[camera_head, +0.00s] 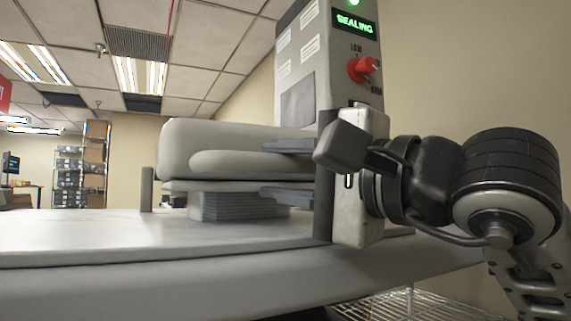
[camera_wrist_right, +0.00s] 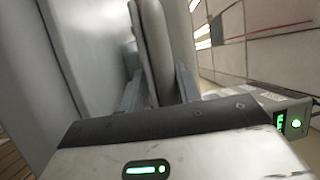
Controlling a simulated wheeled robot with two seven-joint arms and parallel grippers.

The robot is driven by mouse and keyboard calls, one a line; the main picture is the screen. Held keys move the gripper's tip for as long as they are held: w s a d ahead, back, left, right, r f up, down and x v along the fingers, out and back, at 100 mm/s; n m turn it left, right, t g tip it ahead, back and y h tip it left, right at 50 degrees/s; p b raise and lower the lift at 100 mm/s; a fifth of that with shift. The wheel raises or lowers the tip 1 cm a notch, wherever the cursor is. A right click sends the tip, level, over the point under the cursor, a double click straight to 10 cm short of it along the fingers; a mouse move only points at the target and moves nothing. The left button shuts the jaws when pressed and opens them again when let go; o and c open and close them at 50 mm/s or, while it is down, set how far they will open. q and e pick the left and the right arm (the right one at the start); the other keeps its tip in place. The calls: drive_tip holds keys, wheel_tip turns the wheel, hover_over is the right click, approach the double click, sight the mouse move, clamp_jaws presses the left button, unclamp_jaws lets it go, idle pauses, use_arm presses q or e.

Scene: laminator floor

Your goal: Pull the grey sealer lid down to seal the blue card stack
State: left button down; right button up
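The grey sealer lid (camera_head: 180,142) has a rounded front bar (camera_head: 235,164) and lies low over the card stack (camera_head: 235,207). The stack looks blue-grey and rests on the pale worktop, with its top against or just below the lid's plate. My right gripper (camera_head: 287,170) reaches in from the right, one finger above and one below the bar's right end. In the right wrist view the fingers (camera_wrist_right: 156,92) stand on either side of the lid (camera_wrist_right: 158,45), with slim gaps visible; contact is hard to judge. My left gripper is not in view.
The machine's column (camera_head: 300,80) rises behind the lid, with a green "SEALING" display (camera_head: 355,24) and a red knob (camera_head: 363,68). A small grey post (camera_head: 147,189) stands left of the lid. The worktop (camera_head: 80,230) at left is clear. Shelving (camera_head: 82,165) stands far back.

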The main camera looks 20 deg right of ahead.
idle(0.4)
drive_tip(key=shift+s+d, duration=0.15)
use_arm(q)
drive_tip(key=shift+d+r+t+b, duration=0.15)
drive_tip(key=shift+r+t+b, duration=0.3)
drive_tip(key=shift+b, duration=0.2)
use_arm(e)
drive_tip(key=v, duration=1.5)
drive_tip(key=shift+s, duration=0.25)
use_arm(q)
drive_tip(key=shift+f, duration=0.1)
